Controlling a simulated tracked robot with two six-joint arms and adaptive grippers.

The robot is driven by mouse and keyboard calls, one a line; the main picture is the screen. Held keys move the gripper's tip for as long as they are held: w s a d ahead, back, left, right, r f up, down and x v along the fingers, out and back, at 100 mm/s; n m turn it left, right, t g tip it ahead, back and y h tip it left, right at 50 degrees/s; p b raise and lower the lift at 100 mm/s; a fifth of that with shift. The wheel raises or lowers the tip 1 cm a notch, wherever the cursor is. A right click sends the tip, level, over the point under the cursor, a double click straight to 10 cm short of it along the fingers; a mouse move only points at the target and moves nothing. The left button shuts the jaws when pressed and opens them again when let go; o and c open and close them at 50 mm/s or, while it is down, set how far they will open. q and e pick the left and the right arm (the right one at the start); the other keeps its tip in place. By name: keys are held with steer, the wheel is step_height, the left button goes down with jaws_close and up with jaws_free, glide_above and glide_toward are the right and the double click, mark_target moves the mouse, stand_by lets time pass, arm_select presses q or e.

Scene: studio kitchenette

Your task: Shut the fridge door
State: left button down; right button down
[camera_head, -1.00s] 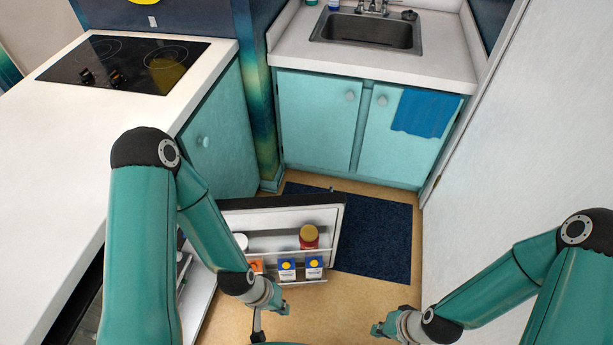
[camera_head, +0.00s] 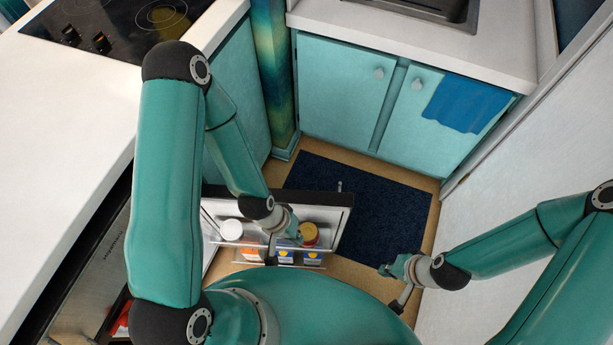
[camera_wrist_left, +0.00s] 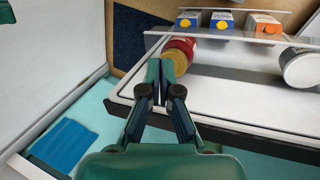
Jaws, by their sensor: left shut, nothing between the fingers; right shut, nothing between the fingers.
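The fridge door (camera_head: 345,200) stands open under the left counter, its shelved inner side facing me. Its shelves hold a jar with a tan lid (camera_head: 309,234), a white-lidded tub (camera_head: 231,230) and several small cartons (camera_head: 285,256). My left gripper (camera_head: 297,238) is shut and empty, in front of the door's inner side near the jar. In the left wrist view its fingertips (camera_wrist_left: 153,72) are together beside the jar (camera_wrist_left: 181,52); I cannot tell whether they touch it. My right gripper (camera_head: 385,270) is shut and empty, to the right of the door and clear of it.
The white counter (camera_head: 60,140) with the cooktop is on the left. Teal sink cupboards (camera_head: 345,90) with a blue towel (camera_head: 468,104) stand behind. A dark mat (camera_head: 385,215) lies beyond the door. A white wall (camera_head: 520,190) bounds the right.

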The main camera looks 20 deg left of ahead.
arm_select(q)
steer(key=n+g+y+b, duration=0.1)
steer(key=g+b, duration=0.4)
steer(key=b, duration=0.3)
glide_above(296, 198)
steer(key=w+a+r+t+y+b, duration=0.15)
steer(key=w+r+b, duration=0.25)
steer(key=w+b, duration=0.7)
steer(key=s+d+f+b, duration=0.1)
steer(key=s+d+f, duration=0.1)
steer(key=s+f, duration=0.3)
steer(key=shift+s+f+y, duration=0.3)
steer(key=shift+f+y, duration=0.05)
steer(key=shift+f, duration=1.8)
